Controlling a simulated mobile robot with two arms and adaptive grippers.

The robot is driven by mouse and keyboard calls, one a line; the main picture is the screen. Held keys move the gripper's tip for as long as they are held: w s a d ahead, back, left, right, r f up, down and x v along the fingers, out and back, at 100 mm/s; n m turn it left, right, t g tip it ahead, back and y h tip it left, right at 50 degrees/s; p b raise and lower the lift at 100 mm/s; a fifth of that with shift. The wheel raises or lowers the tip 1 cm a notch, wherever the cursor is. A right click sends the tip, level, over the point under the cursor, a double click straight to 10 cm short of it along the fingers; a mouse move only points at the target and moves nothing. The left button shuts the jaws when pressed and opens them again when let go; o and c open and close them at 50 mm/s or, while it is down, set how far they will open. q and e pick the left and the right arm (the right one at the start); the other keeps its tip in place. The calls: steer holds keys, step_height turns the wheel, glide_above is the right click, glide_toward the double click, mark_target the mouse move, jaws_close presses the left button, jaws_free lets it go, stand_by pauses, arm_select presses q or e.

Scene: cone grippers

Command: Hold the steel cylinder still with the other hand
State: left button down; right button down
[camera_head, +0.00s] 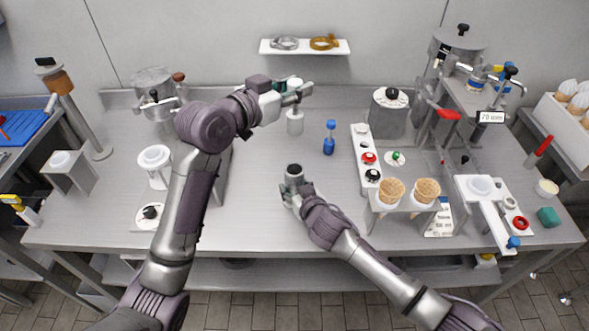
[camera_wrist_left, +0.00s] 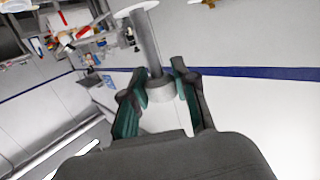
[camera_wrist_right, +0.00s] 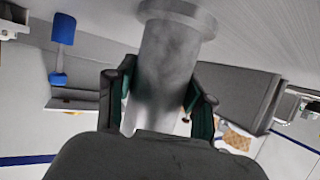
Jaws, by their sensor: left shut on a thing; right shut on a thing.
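The steel cylinder (camera_head: 294,176) stands upright near the middle of the bench, its dark open top facing up. My right gripper (camera_head: 292,191) is shut around it; the right wrist view shows the grey cylinder (camera_wrist_right: 165,65) with its wider flange between the fingers. My left gripper (camera_head: 290,92) is shut on a white tool (camera_head: 295,124) above the bench, behind the cylinder and apart from it. In the left wrist view, the tool has a white body between the fingers, a grey rod (camera_wrist_left: 147,45) and a white disc at the far end.
A white cup (camera_head: 155,165) stands at left. The bench around the cylinder is clear.

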mark_target(294, 132)
arm_select(q)
step_height(294, 132, down, 7)
steer(key=shift+f, duration=0.1)
stand_by(0.3)
steer(key=shift+f, duration=2)
step_height(294, 132, down, 9)
stand_by(4.0)
steer(key=c, duration=0.8)
jaws_free()
steer(key=shift+f, duration=0.15)
